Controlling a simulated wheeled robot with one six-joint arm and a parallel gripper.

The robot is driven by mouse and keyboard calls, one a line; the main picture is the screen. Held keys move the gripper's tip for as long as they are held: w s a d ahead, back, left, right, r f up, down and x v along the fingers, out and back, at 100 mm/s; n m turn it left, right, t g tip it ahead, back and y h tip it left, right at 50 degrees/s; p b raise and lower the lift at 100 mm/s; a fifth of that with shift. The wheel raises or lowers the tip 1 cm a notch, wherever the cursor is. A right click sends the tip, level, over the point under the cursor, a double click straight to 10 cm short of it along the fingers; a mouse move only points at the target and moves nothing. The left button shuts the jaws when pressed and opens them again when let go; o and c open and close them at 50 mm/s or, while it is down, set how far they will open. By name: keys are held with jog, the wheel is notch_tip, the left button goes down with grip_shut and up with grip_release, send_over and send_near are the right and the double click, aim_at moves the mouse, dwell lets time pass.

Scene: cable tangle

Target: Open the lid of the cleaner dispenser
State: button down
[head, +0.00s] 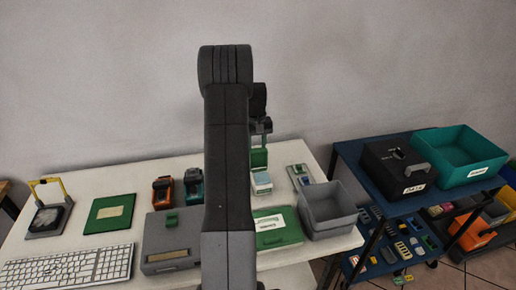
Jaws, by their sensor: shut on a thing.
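A small pale box with a blue-green top and a white label, which looks like the cleaner dispenser (262,184), stands on the white table, right of my arm. A green panel (259,158) stands upright just behind and above it. It looks like the dispenser's lid, raised, but I cannot tell for certain. My gripper (260,140) is above the dispenser, pointing down, shut at the top of the green panel. The fingertips are small and partly dark, so the exact contact is not clear. My arm hides the area left of the dispenser.
A labelled green case (277,230) lies in front of the dispenser, and a grey open bin (327,211) stands to its right. A grey box (171,244) and a keyboard (68,266) are at the left. A blue cart (370,170) holds a black box and teal bin.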

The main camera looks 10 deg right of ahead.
jog(key=shift+w+a+f+b, duration=0.1)
jog(key=shift+w+f+b, duration=0.15)
jog(key=shift+w+f, duration=0.45)
jog(key=shift+w+f+b, duration=0.2)
jog(key=shift+w+f, duration=0.25)
jog(key=shift+w, duration=0.3)
jog(key=shift+f, duration=0.1)
jog(key=c, duration=1.1)
grip_release()
jog(key=shift+o, duration=1.3)
jog(key=shift+w+f, duration=0.2)
jog(key=shift+w, duration=0.15)
notch_tip(320, 180, up, 14)
jog(key=b, duration=0.1)
